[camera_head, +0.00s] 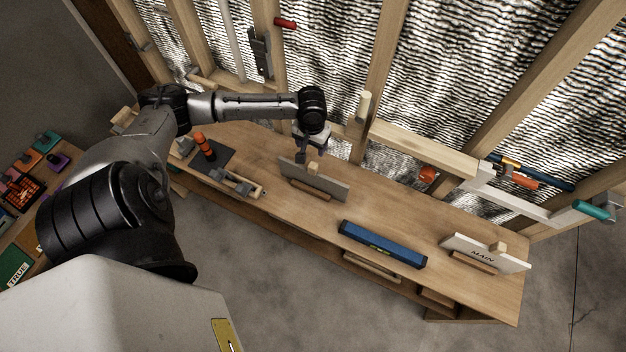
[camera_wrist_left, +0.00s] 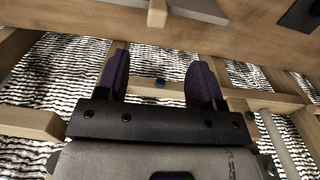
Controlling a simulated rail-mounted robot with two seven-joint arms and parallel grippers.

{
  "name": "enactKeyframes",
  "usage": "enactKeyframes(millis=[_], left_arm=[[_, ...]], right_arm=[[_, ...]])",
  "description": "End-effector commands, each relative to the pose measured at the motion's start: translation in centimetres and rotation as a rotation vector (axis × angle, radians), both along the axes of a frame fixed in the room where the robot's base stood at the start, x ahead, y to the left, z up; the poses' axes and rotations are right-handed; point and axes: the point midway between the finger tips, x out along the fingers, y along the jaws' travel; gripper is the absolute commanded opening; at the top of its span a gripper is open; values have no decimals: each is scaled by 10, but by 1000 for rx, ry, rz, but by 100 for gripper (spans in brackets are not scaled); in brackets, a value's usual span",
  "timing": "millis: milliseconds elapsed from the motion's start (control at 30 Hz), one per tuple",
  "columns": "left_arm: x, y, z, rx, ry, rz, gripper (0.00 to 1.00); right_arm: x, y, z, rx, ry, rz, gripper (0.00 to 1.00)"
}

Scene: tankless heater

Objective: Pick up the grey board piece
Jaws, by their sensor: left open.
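The grey board piece (camera_head: 328,187) stands on edge in a wooden holder on the workbench, with a small wooden knob (camera_head: 313,168) at its upper edge. My left gripper (camera_head: 308,156) hangs just above and behind the board, close to the knob; I cannot tell whether it touches. In the left wrist view my left gripper (camera_wrist_left: 160,82) is open, with nothing between its two dark fingers. There the knob (camera_wrist_left: 157,12) and part of the grey board (camera_wrist_left: 200,9) show at the top edge, beyond the fingertips. My right gripper is not in view.
The workbench (camera_head: 400,205) also bears a blue level (camera_head: 382,244), a white board marked MAIN (camera_head: 485,254) in a holder, and a dark mat (camera_head: 213,160) with an orange-handled tool. Wall studs (camera_head: 378,75) with foil insulation rise close behind the gripper.

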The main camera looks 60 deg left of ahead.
Motion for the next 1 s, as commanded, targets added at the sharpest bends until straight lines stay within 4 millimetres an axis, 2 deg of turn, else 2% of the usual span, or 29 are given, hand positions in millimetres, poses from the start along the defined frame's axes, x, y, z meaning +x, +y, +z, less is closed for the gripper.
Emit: enactKeyframes(millis=[100, 300, 667, 1000], left_arm=[[0, -1, -23, -2, 3, 2, 62], [0, -1, -52, -2, 1, 0, 62], [1, -1, -75, -1, 2, -2, 62], [4, -2, -114, 1, 1, -2, 62]], right_arm=[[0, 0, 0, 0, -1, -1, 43], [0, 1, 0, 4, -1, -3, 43], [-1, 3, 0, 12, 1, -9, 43], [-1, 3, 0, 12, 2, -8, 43]])
